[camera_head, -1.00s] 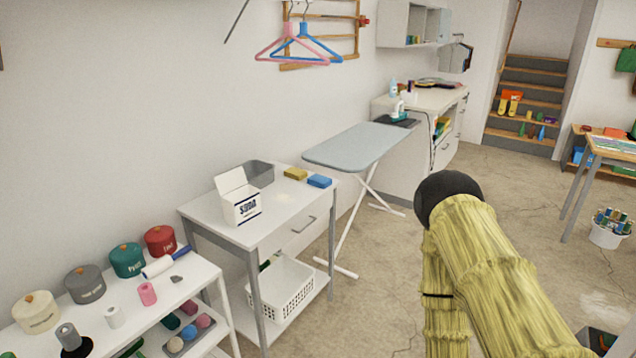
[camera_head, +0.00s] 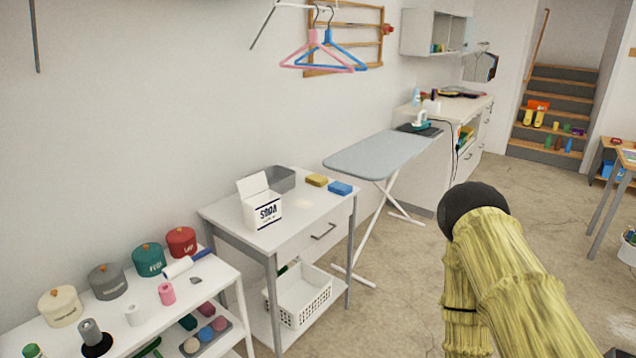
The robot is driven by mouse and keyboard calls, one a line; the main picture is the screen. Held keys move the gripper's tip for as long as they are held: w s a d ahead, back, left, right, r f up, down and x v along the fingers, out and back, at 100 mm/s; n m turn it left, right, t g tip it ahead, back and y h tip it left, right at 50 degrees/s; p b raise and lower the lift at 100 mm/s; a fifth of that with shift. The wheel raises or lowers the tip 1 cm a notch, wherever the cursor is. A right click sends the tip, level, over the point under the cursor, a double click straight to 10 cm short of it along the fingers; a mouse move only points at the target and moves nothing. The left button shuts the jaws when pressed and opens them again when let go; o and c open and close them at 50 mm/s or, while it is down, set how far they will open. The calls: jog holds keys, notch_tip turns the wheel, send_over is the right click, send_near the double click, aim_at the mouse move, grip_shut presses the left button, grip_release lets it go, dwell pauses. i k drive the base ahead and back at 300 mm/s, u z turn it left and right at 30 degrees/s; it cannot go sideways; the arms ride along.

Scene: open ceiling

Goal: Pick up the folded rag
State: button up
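I cannot make out a folded rag for certain. A small yellow block (camera_head: 316,181) and a small blue block (camera_head: 341,188), which look like sponges, lie at the back right of the white side table (camera_head: 300,222). A faint pale patch shows on the tabletop in front of them, too indistinct to name. My arm, in a yellow cover with a black rounded joint, fills the lower right. My gripper is not in view.
The side table also holds an open soda box (camera_head: 262,207) and a grey bin (camera_head: 280,178), with a white basket (camera_head: 303,296) below. A shelf with canisters (camera_head: 150,259) stands left, an ironing board (camera_head: 376,155) behind.

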aim_at(318, 180)
jog(key=k, duration=0.55)
jog(key=z, duration=0.6)
jog(key=i, duration=1.45)
jog(key=u, duration=0.95)
jog(key=i, duration=0.6)
jog(key=u, duration=0.7)
